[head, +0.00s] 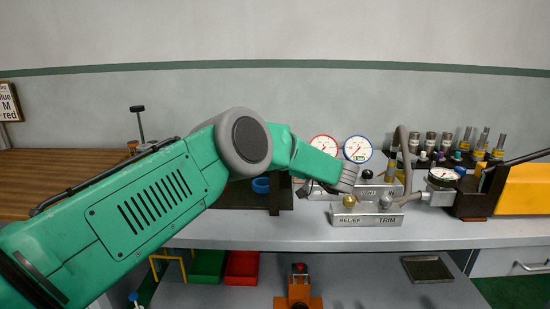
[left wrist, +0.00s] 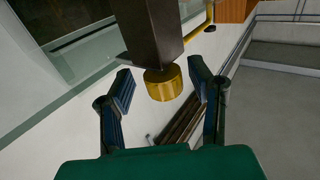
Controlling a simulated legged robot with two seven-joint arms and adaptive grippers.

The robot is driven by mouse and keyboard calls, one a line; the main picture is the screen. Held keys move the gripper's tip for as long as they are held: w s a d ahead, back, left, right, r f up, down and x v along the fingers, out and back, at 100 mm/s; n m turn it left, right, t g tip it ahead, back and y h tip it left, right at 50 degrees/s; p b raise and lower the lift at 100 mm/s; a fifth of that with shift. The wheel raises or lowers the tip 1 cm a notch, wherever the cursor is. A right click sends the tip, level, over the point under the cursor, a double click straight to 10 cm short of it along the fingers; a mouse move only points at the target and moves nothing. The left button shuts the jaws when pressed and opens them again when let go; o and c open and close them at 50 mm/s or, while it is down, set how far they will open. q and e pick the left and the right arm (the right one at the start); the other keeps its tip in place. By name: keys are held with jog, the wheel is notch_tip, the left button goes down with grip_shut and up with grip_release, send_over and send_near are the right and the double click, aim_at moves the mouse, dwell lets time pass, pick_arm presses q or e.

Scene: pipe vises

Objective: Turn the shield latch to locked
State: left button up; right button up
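In the left wrist view my left gripper (left wrist: 160,72) is open. Its two blue-padded fingers stand on either side of a brass-coloured round knob (left wrist: 164,84) under a dark block (left wrist: 152,30). Gaps show between the knob and both fingers. I cannot tell for sure that this knob is the shield latch. A clear, greenish panel (left wrist: 75,45) is at the upper left. In the head view my green left arm reaches to the middle of the bench and hides part of what lies behind it. My right gripper is in neither view.
A yellow-and-black device (head: 520,190) is at the right. Green (head: 207,267) and red (head: 242,267) bins sit below.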

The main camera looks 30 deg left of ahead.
pick_arm(q)
jog(key=shift+d, duration=0.45)
jog(key=s+d, duration=0.1)
jog(key=d, duration=1)
jog(key=shift+d, duration=0.15)
jog(key=shift+f, duration=0.1)
